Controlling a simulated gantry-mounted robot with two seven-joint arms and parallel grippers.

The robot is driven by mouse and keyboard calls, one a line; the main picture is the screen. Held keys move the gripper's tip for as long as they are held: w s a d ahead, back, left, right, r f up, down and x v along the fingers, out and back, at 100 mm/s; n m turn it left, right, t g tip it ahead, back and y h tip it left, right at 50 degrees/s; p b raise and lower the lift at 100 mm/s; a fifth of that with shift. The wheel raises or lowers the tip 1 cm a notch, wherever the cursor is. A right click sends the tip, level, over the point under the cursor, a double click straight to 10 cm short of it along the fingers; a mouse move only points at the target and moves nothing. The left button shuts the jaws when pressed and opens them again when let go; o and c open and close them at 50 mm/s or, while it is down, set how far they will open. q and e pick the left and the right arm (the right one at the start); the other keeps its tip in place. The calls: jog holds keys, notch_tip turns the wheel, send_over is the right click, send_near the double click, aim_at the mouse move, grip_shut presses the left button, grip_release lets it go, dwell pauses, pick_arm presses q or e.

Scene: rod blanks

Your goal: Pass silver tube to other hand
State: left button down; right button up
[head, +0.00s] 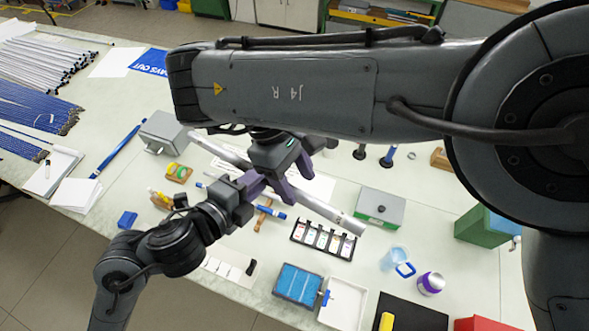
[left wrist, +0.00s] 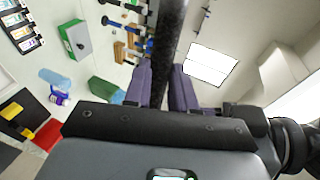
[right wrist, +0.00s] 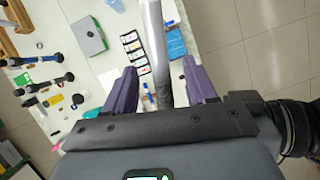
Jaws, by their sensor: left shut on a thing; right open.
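The silver tube (head: 335,215) is long and slanted, held in the air above the table in the head view. My left gripper (head: 252,186) is shut on it near its middle; in the left wrist view the tube (left wrist: 170,45) looks dark and passes between the close purple fingers. My right gripper (head: 290,172) is open and close beside the left one, along the tube. In the right wrist view the tube (right wrist: 154,45) lies between the spread fingers, with gaps at both sides. The right arm hides part of the head view.
Below lie a rack of labelled cards (head: 323,240), a grey-green box (head: 380,207), a blue tray (head: 298,284) and a white tray (head: 345,300). A grey box (head: 163,133) stands at the left. Bundles of rods (head: 40,60) lie on the far left of the table.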

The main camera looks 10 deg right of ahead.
aim_at(303, 196)
jog(key=shift+x, duration=3.2)
jog(key=shift+a, duration=0.1)
jog(key=c, duration=1)
pick_arm(q)
jog(key=c, duration=0.8)
grip_release()
jog(key=shift+c, duration=0.2)
pick_arm(e)
grip_shut()
